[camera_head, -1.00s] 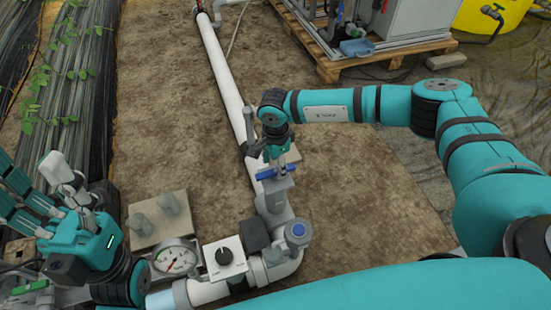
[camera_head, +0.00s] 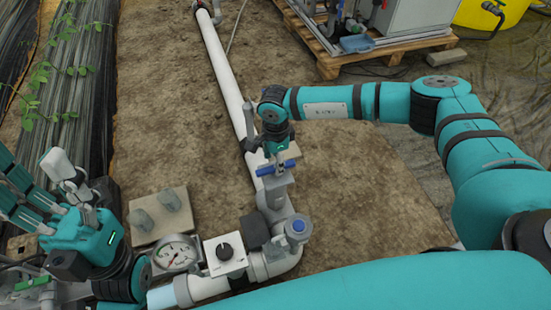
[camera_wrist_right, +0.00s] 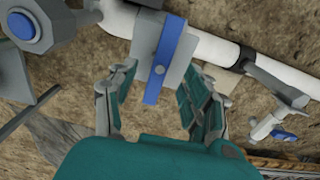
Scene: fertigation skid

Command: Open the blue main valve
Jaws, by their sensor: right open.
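The blue main valve's handle (camera_head: 277,168) is a flat bar on a grey body on the white pipe, at the middle of the head view. My right gripper (camera_head: 278,160) hangs just over it, pointing down. In the right wrist view the blue handle (camera_wrist_right: 163,65) lies ahead of the open fingers of my right gripper (camera_wrist_right: 160,90), in line with the gap between them. Whether any finger touches it cannot be told. My left gripper (camera_head: 42,180) is at the left edge, its fingers apart and empty, away from the valve.
Near the valve are a blue-capped round fitting (camera_head: 298,227), a white box with a black knob (camera_head: 225,252) and a pressure gauge (camera_head: 175,252). A grey lever (camera_wrist_right: 275,78) and a smaller blue-handled valve (camera_wrist_right: 283,135) show in the wrist view. Bare soil (camera_head: 370,190) lies right of the pipe.

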